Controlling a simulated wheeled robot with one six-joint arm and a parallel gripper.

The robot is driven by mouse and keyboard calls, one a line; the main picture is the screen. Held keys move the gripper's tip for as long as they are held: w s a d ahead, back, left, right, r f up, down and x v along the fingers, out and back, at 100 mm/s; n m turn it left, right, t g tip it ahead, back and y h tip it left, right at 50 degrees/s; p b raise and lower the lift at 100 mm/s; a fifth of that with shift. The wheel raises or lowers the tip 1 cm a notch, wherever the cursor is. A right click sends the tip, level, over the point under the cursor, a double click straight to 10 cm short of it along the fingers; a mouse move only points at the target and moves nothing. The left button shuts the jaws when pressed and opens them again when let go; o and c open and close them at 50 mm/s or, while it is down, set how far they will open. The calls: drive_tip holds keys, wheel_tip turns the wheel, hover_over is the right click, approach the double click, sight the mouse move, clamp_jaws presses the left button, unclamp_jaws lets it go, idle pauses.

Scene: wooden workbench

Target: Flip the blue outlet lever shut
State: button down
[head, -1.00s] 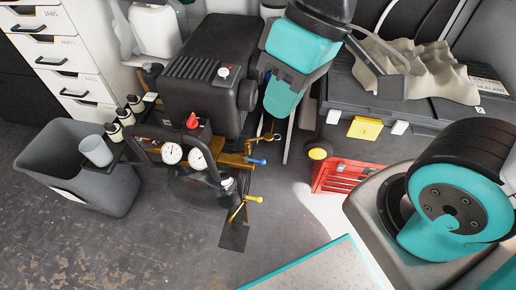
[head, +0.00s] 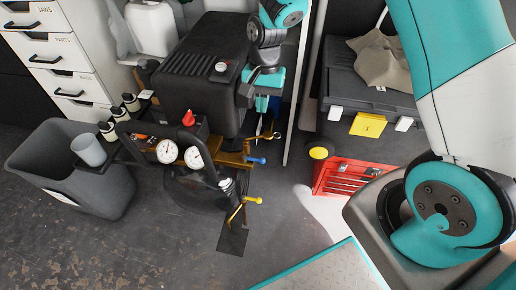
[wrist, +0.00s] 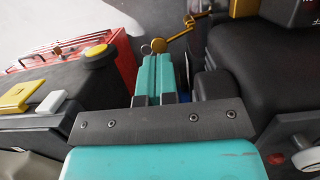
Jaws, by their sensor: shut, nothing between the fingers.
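The blue outlet lever (head: 256,160) sticks out to the right from the brass fittings at the front of the black compressor (head: 205,65). My gripper (head: 262,104) is beside the compressor's right end, above and behind the lever and apart from it in the picture. The wrist view shows its two teal fingers (wrist: 156,75) pressed together and empty. A brass part with a ring (wrist: 180,35) shows beyond the fingertips there.
A yellow-handled lever (head: 252,199) sits lower on the compressor, and two gauges (head: 167,151) face forward. A red drawer box (head: 342,178) and a black toolbox (head: 365,85) stand to the right. A grey bin (head: 70,170) is at left. Floor in front is open.

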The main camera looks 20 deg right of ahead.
drive_tip(key=b, duration=0.3)
hover_over(254, 160)
drive_tip(key=w+d, duration=0.4)
wheel_tip(254, 160, down, 9)
drive_tip(key=s+a+f+b, duration=0.1)
drive_tip(key=s+a+f, duration=0.1)
drive_tip(key=f, duration=0.1)
drive_tip(key=shift+s+a+b, duration=0.1)
drive_tip(key=shift+s+b, duration=0.2)
drive_tip(key=shift+s, duration=0.05)
drive_tip(key=shift+a, duration=0.1)
